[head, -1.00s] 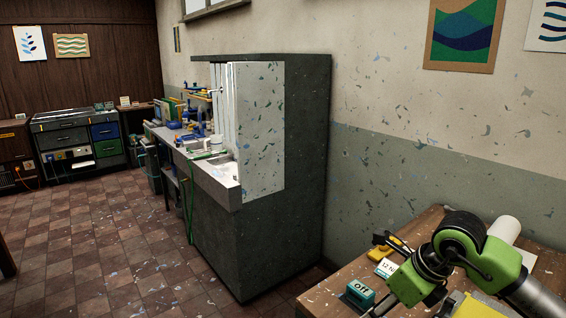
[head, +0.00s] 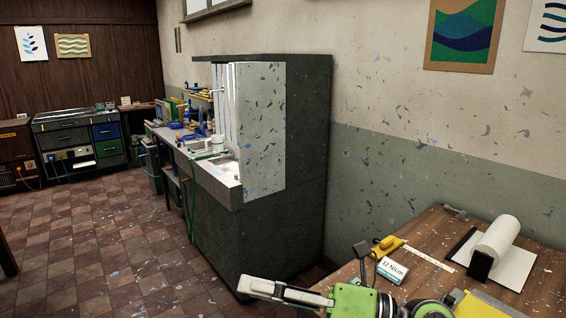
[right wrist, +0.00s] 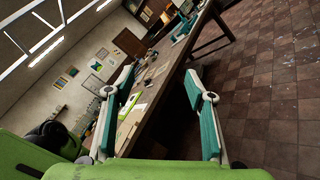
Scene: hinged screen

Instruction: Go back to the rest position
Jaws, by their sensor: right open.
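My right gripper (head: 305,267) is low in the head view, at the left end of the wooden workbench (head: 432,222). Its pale finger points left and its dark finger points up, spread wide with nothing between them. The right wrist view also shows this gripper (right wrist: 158,80) open and empty, its two teal-padded fingers apart, with the edge of a long table beyond. My left gripper is in neither view.
A yellow tool (head: 387,245), a label card (head: 392,270) and a white roll (head: 500,236) lie on the workbench. A dark grey cabinet (head: 305,165) with a pale speckled panel (head: 262,125) stands behind. The tiled floor (head: 110,245) at left is clear.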

